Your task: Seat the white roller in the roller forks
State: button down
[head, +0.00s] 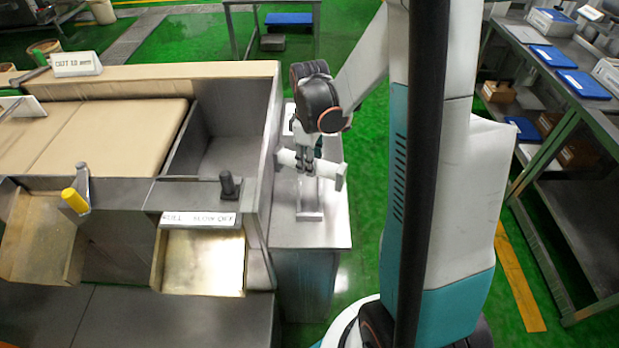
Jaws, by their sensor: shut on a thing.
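The white roller (294,160) lies roughly level across my gripper (308,160), above the narrow grey stand top at the machine's right end. My gripper points down and is shut on the roller near its middle, and the fingers hide part of it. A pale upright piece with a flat base (310,215) stands on the grey top, just below and in front of the roller. It may be part of the roller forks, but the fork shape is too small to make out. I cannot tell whether the roller touches it.
Left of the stand is a machine with a tan belt (110,135), a deep grey bin (215,150), a dark knob (230,185) and a yellow-tipped lever (74,200). A loaded shelf bench (560,130) stands at right. Green floor lies between.

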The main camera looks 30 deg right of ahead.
jog(key=shift+f+b, duration=0.75)
jog(key=shift+f, duration=1.9)
jog(key=shift+f, duration=0.2)
jog(key=c, duration=1.2)
grip_release()
jog(key=shift+r, duration=0.15)
notch_tip(320, 180, up, 12)
jog(key=p, duration=0.3)
jog(key=shift+p, duration=0.35)
